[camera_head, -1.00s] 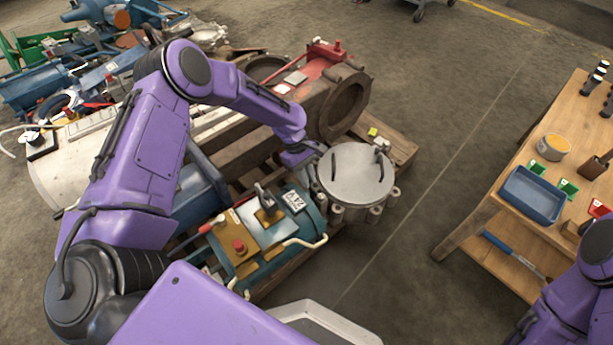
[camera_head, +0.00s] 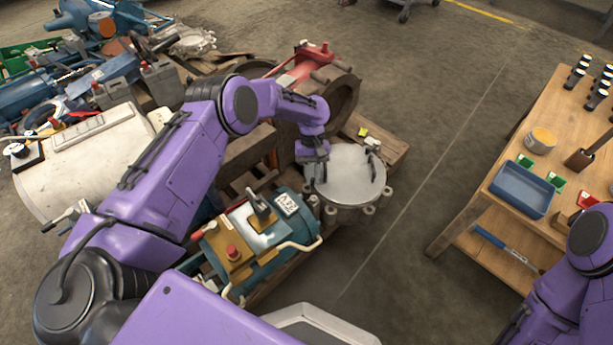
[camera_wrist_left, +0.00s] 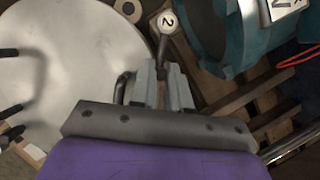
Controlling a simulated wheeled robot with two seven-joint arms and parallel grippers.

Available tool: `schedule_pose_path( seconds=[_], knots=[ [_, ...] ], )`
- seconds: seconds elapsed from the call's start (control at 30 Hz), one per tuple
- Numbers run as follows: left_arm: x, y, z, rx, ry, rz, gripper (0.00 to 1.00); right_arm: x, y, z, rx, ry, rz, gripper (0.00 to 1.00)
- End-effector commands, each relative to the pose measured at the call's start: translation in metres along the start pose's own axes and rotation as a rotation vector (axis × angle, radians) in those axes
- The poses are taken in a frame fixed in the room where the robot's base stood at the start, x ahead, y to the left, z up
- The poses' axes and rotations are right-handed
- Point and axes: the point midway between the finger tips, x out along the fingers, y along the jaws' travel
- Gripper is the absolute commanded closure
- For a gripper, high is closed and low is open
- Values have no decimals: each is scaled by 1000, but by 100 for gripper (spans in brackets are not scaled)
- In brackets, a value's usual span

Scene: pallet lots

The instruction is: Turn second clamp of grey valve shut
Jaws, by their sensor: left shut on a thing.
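The grey valve (camera_head: 350,178) is a round pale lid with two dark handles and lugs around its rim, standing on the pallet. It also shows at the left of the left wrist view (camera_wrist_left: 70,60). The second clamp (camera_wrist_left: 167,22) carries a round white tag marked 2 beside the lid's edge. My left gripper (camera_wrist_left: 164,72) points down there with its fingers shut on the clamp's dark lever. In the head view my left gripper (camera_head: 312,172) is at the lid's left edge and hides most of this clamp. My right gripper is out of view.
A teal machine (camera_head: 265,240) with a lever and a red knob stands close left of the valve. A rusty red housing (camera_head: 335,95) is behind. A wooden bench (camera_head: 480,215) with a blue tray (camera_head: 521,190) is at right. Floor between is clear.

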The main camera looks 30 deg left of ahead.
Motion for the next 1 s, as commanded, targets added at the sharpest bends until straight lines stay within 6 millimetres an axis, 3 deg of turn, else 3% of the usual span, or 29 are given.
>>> schedule_pose_path(
  seconds=[0.6,1.0],
  knots=[
    [3,34,8,525,4,-219,100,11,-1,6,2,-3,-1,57],
    [6,45,17,735,5,-305,100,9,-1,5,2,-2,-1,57]
  ],
)
